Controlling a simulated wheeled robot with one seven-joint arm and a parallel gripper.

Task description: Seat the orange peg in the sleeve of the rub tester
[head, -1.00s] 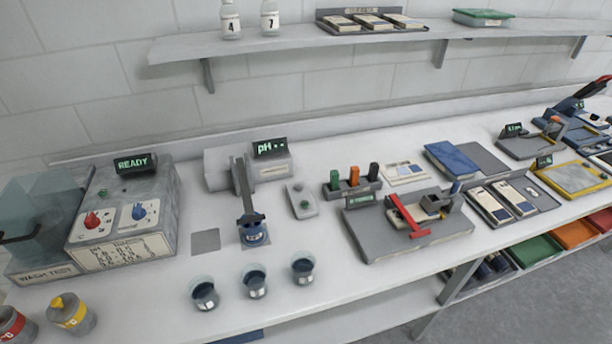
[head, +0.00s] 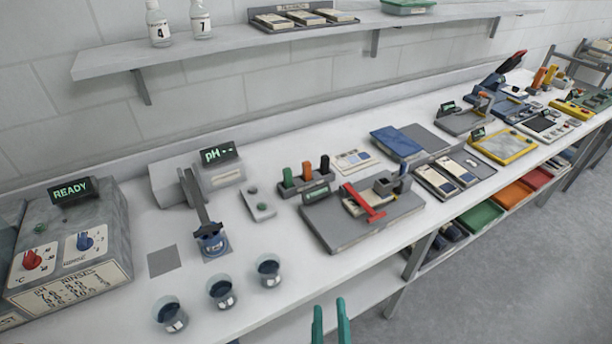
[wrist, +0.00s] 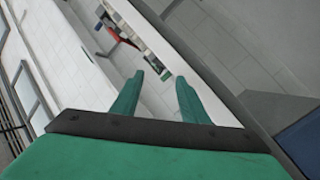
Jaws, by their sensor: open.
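The orange peg (head: 308,172) stands upright in a small dark rack (head: 300,187) between a green peg (head: 287,177) and a black peg (head: 325,163). The rub tester (head: 350,222) is in front of the rack, a grey plate with a red lever (head: 364,203) and a grey block (head: 384,186). I cannot make out its sleeve clearly. My gripper (head: 329,310) shows two teal fingers at the bottom of the head view, apart from the bench items. In the wrist view my gripper (wrist: 160,82) is open and empty. The red lever shows small in the wrist view (wrist: 122,32).
Several beakers (head: 222,294) stand along the front edge, left of the tester. A pH meter (head: 218,172) with an upright probe arm is behind them. A blue pad (head: 396,142) and a tray of swatches (head: 452,176) lie to the right. A shelf (head: 300,45) runs above the bench.

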